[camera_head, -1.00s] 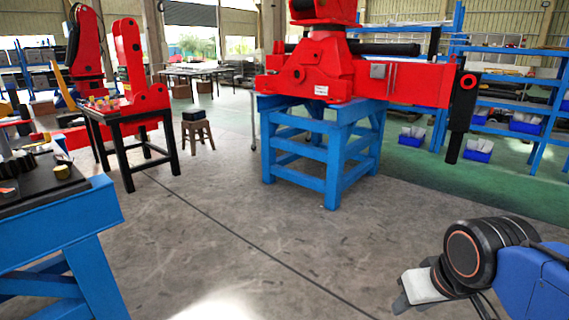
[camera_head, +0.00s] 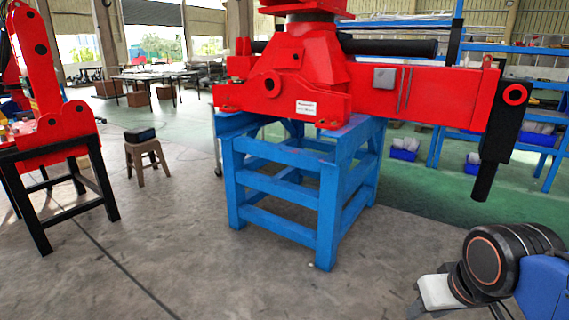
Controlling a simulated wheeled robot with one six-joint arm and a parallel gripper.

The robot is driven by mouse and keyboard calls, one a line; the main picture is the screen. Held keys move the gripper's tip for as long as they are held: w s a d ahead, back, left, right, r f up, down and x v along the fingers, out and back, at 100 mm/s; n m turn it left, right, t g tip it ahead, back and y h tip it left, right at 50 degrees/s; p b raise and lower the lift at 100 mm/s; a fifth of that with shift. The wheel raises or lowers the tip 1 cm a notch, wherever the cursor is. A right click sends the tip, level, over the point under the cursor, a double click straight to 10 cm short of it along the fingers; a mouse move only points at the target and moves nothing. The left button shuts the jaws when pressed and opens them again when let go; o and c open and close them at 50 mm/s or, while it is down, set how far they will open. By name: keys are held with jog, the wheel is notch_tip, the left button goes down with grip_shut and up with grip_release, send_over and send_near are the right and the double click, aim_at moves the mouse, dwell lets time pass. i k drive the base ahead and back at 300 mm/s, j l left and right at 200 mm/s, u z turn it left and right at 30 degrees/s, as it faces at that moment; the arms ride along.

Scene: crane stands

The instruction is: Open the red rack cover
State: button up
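A large red crane body (camera_head: 310,75) rests on a blue steel stand ahead of me, with a long red beam (camera_head: 440,92) reaching to the right. A small grey box (camera_head: 384,78) and thin vertical bars are on the beam's near face. No part can be clearly told to be the rack cover. My gripper (camera_head: 418,305) is low at the right, above the floor and well apart from the crane. Its tip is small and partly cut off by the frame's bottom edge, so its opening cannot be judged.
The blue stand (camera_head: 280,221) has legs and crossbars down to the floor. A black cylinder (camera_head: 497,140) hangs from the beam's right end. A stool (camera_head: 144,160) and a black table with red parts (camera_head: 50,140) stand left. The grey floor (camera_head: 190,250) in front is clear.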

aim_at(290, 59)
jog(key=i+l+u, duration=0.1)
jog(key=i, duration=0.45)
jog(key=i+l+u, duration=0.1)
jog(key=i, duration=0.4)
jog(key=i+l+u, duration=0.1)
jog(key=i+l, duration=0.25)
jog(key=i, duration=0.15)
